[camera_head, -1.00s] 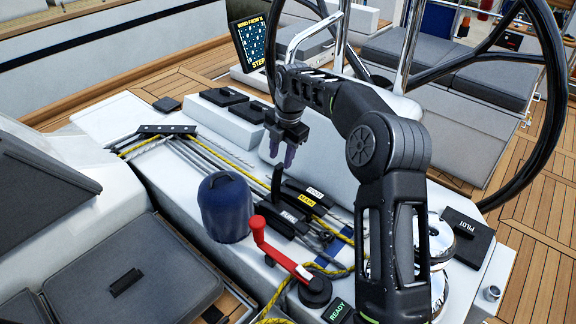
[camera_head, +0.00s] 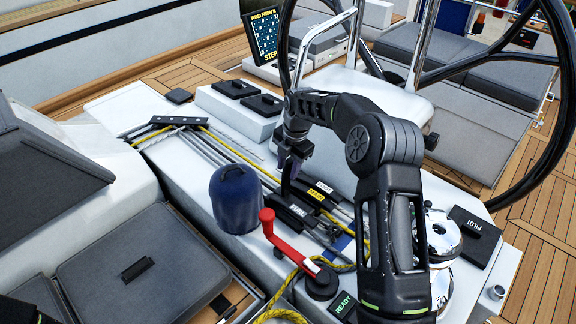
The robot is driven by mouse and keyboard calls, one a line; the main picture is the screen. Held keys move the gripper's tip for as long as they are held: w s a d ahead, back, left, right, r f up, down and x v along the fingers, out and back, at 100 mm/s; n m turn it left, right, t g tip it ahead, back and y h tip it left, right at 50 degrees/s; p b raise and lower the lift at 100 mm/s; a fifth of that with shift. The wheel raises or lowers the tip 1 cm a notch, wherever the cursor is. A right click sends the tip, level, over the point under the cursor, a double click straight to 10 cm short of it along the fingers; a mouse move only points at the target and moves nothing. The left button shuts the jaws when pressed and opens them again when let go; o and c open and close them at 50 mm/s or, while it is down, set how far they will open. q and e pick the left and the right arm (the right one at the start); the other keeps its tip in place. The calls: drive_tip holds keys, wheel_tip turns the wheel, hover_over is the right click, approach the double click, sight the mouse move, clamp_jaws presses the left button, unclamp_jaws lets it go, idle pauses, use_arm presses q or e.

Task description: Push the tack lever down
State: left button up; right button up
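My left gripper is not in view.
A blue-covered winch (camera_head: 232,200) and a winch with a red handle (camera_head: 284,240) stand in front of the levers. A large steering wheel (camera_head: 566,95) is behind. Ropes run across the console.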

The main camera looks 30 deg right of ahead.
drive_tip(key=shift+f, duration=0.15)
drive_tip(key=shift+c, duration=0.5)
clamp_jaws()
idle(0.9)
